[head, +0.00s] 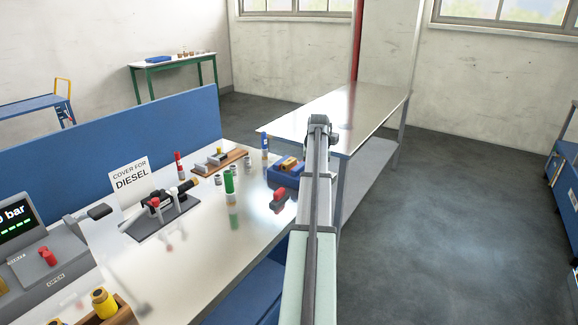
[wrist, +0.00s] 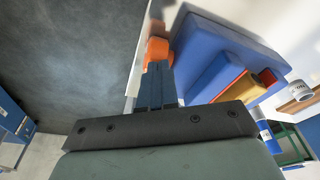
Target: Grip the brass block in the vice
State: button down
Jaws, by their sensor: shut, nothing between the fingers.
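The blue vice (head: 281,175) stands near the right edge of the bench, with a red-orange handle (head: 279,193) on its near side. In the wrist view the vice (wrist: 205,55) has a stepped blue body and its orange handle (wrist: 157,50). A tan-yellow brass block (wrist: 241,88) sits between the blue jaw and a red-brown strip; I cannot tell how firmly it is held. My gripper (wrist: 156,68) is shut and empty. Its fingertips overlap the handle in the wrist view; contact is unclear. My fingers are not clear in the head view.
A blue marker (head: 265,145), a green marker (head: 229,183) and a wooden rack (head: 232,158) stand left of the vice. A grey fixture with a red knob (head: 155,203) is farther left. A metal table (head: 372,108) stands behind. Open floor lies right of the bench.

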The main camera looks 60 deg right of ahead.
jog(key=shift+f, duration=0.4)
jog(key=shift+d, duration=0.65)
dwell(0.9)
jog(key=shift+f, duration=0.1)
dwell(0.4)
jog(key=shift+d, duration=0.6)
dwell(0.7)
jog(key=shift+r, duration=0.25)
jog(key=shift+r, duration=0.7)
